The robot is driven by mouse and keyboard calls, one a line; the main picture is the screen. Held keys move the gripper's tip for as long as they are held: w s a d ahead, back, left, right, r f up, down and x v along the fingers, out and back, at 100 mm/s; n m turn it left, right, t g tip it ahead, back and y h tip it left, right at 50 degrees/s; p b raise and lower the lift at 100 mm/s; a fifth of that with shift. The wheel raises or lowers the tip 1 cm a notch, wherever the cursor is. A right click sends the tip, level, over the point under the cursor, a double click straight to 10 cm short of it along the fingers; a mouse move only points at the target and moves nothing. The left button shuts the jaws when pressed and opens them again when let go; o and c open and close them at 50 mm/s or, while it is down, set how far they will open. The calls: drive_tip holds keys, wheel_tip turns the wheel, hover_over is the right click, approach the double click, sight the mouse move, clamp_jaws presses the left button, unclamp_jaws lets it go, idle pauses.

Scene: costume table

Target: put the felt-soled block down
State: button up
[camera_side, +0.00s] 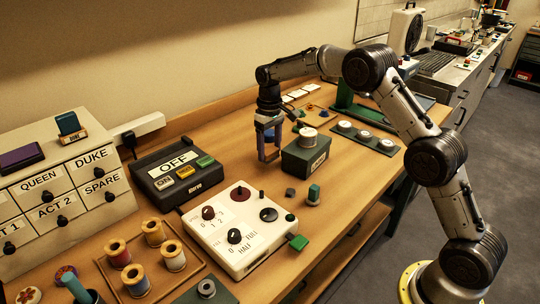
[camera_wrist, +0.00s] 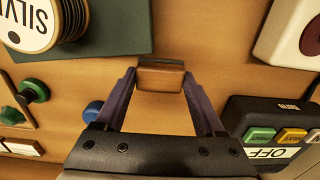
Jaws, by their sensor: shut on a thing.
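My gripper (camera_side: 269,156) points down over the wooden table, just left of the dark green box. In the wrist view its two purple fingers (camera_wrist: 160,80) are closed on the sides of a small brown block (camera_wrist: 160,76), the felt-soled block. The block sits between the fingertips, and its underside is hidden from the wrist camera. In the side view the block is small and hard to make out between the fingers. I cannot tell from these frames whether it touches the table or hangs slightly above it.
The dark green box (camera_side: 304,160) with a labelled spool (camera_side: 308,133) on top stands close right of my gripper. The button box marked OFF (camera_side: 172,166) stands to the left, and the white dial panel (camera_side: 240,228) nearer the front. Bare tabletop (camera_side: 235,165) lies between them.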

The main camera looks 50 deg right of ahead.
sight(270, 150)
drive_tip(key=shift+f, duration=1.35)
drive_tip(key=shift+f, duration=0.15)
drive_tip(key=o, duration=1.3)
wheel_tip(270, 150, up, 13)
drive_tip(key=shift+f, duration=0.2)
